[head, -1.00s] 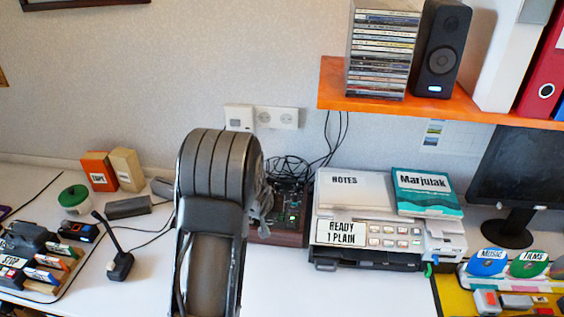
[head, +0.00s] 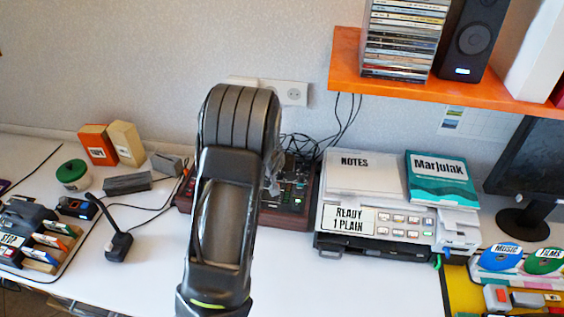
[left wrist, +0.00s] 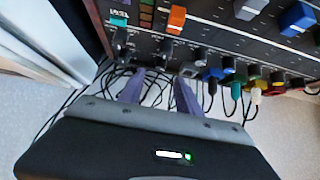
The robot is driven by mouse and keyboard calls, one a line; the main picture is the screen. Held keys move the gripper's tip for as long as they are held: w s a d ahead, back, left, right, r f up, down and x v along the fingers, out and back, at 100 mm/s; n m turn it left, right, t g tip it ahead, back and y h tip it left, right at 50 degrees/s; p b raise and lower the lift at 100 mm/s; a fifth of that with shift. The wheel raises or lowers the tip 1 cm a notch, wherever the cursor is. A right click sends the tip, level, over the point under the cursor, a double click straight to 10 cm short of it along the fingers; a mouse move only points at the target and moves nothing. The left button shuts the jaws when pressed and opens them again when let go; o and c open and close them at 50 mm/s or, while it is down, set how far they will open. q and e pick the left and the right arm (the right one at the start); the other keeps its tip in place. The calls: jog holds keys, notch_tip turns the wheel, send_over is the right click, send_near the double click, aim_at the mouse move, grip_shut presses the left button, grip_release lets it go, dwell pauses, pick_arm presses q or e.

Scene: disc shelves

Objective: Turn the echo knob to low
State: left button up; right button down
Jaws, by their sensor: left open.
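The dark mixer with a wooden side (head: 290,205) stands at the back of the white desk in the head view, partly hidden behind my left arm. The small labels are too blurred to tell which knob is echo. My right gripper is out of view.
A desk microphone (head: 118,246) and a grey box (head: 127,183) are to the left. The desk's front middle is clear.

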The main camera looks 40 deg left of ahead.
pick_arm(q)
jog(key=p+x, duration=0.1)
jog(key=x, duration=0.5)
jog(key=shift+s, duration=0.1)
jog(key=shift+c, duration=0.5)
grip_shut()
